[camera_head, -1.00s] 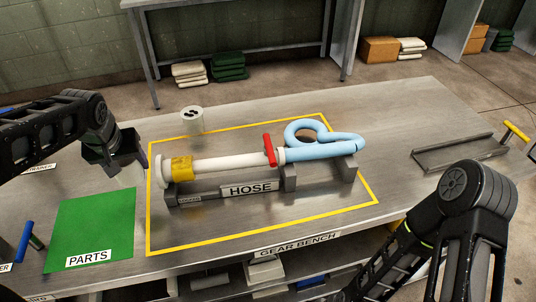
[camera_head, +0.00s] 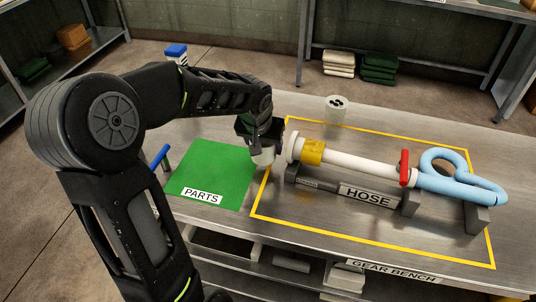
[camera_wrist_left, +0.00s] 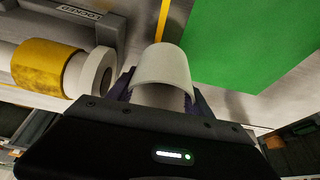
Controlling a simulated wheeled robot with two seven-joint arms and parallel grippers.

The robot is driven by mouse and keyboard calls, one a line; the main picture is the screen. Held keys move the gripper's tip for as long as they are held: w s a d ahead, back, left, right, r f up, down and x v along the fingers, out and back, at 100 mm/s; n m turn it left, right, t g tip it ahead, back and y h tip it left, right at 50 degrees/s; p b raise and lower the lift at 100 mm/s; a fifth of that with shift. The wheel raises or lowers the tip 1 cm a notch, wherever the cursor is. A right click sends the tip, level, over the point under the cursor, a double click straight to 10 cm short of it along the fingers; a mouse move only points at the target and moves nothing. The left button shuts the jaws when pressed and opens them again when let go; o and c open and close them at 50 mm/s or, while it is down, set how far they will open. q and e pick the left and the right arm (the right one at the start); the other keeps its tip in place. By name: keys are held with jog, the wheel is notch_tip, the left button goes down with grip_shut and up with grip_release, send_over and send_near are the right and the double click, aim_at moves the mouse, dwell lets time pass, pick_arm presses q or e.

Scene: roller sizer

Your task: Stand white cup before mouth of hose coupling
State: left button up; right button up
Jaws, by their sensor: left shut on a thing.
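My left gripper (camera_head: 262,145) is shut on the white cup (camera_head: 264,157), just left of the hose coupling's mouth (camera_head: 293,148). The cup also shows between the fingers in the left wrist view (camera_wrist_left: 163,66). There the coupling's pale ring mouth (camera_wrist_left: 97,73) lies left of the cup, with a small gap. The coupling has a yellow band (camera_head: 313,151) and a white tube (camera_head: 360,167) on a grey cradle. The cup looks roughly upright; I cannot tell if its base touches the bench. My right gripper is out of view.
A green PARTS mat (camera_head: 214,172) lies left of the cup. A red lever (camera_head: 404,168) and a light-blue looped hose (camera_head: 460,185) are at the right. A white canister with dark holes (camera_head: 337,110) stands behind. A yellow line (camera_head: 300,228) frames the hose area.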

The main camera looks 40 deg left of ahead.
aim_at(265, 154)
pick_arm(q)
jog(key=shift+f, duration=0.2)
jog(key=shift+f, duration=1.8)
jog(key=shift+f, duration=0.15)
jog(key=o, duration=1.4)
jog(key=shift+c, duration=0.2)
jog(key=shift+r, duration=0.35)
jog(key=v, duration=1.1)
jog(key=shift+s+d+r, duration=0.1)
jog(key=shift+s+r, duration=0.15)
